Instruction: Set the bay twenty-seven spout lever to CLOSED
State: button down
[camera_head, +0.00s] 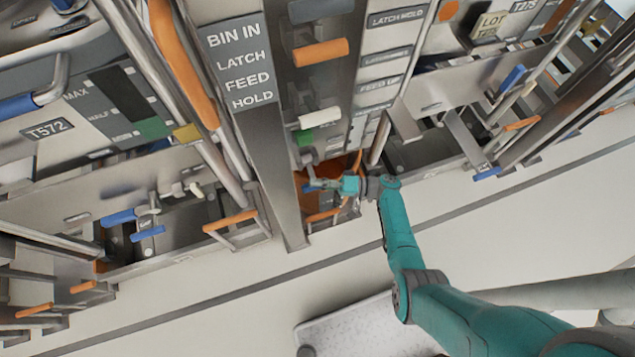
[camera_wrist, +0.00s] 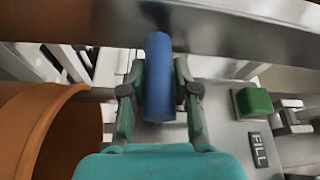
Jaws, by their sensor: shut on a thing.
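A blue cylindrical handle (camera_wrist: 159,95) stands upright in the middle of the wrist view, below a grey metal bar. My gripper (camera_wrist: 160,72) has one finger on each side of it and is shut on it. In the head view my gripper (camera_head: 318,184) is at the low end of the middle bay, in front of an orange round part (camera_head: 308,203). The handle is small and mostly hidden there. I can read no bay twenty-seven label and no CLOSED mark.
A large orange cylinder (camera_wrist: 50,130) is at left. A grey post (camera_head: 262,140) stands left of my gripper. Pale floor (camera_head: 240,300) is open in front.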

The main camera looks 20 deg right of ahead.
jog(key=shift+f, duration=0.2)
dwell(0.3)
jog(key=c, duration=0.9)
grip_release()
jog(key=shift+w, duration=0.1)
jog(key=shift+o, duration=0.2)
jog(key=shift+d, duration=0.15)
jog(key=v, duration=1.1)
jog(key=shift+s+d, duration=0.25)
jog(key=shift+d, duration=0.1)
jog(key=shift+f, duration=0.1)
